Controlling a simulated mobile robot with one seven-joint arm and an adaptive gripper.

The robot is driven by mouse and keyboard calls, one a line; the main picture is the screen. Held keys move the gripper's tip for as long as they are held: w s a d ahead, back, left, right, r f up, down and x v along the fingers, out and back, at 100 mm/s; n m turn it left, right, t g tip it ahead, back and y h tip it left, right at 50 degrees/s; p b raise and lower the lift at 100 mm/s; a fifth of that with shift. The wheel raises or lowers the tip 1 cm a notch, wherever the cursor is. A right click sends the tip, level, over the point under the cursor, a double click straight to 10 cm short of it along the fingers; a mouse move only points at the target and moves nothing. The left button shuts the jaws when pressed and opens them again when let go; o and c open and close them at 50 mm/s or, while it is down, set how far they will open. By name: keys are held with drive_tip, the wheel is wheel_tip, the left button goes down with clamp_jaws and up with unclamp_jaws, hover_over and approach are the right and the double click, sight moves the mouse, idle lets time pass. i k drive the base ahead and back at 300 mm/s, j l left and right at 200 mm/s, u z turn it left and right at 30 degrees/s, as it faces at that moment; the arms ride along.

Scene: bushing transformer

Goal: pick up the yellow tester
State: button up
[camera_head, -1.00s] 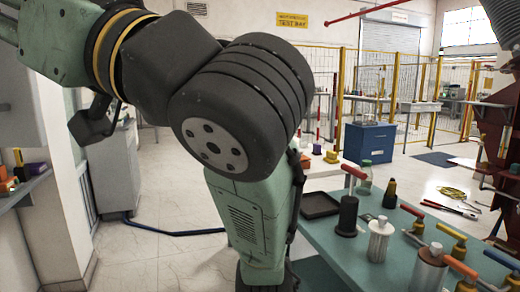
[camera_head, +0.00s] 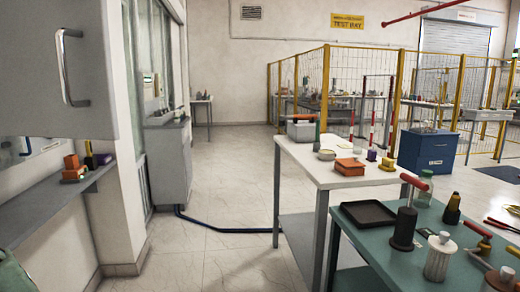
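I cannot tell for sure which thing is the yellow tester. A small yellow item (camera_head: 388,164) sits near the right edge of the white table, beside a purple one. A dark, bottle-like item with yellow on it (camera_head: 452,209) stands upright on the teal table. My gripper is out of view; only a pale green piece, likely of my arm, shows at the lower left corner.
The white table (camera_head: 335,182) also holds an orange box (camera_head: 350,167) and a grey case (camera_head: 300,128). The teal table (camera_head: 372,247) holds a black tray (camera_head: 368,214) and red-handled tools. Floor is free at centre left; a blue hose (camera_head: 230,230) crosses it.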

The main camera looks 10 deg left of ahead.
sight(87, 143)
drive_tip(key=u, duration=1.5)
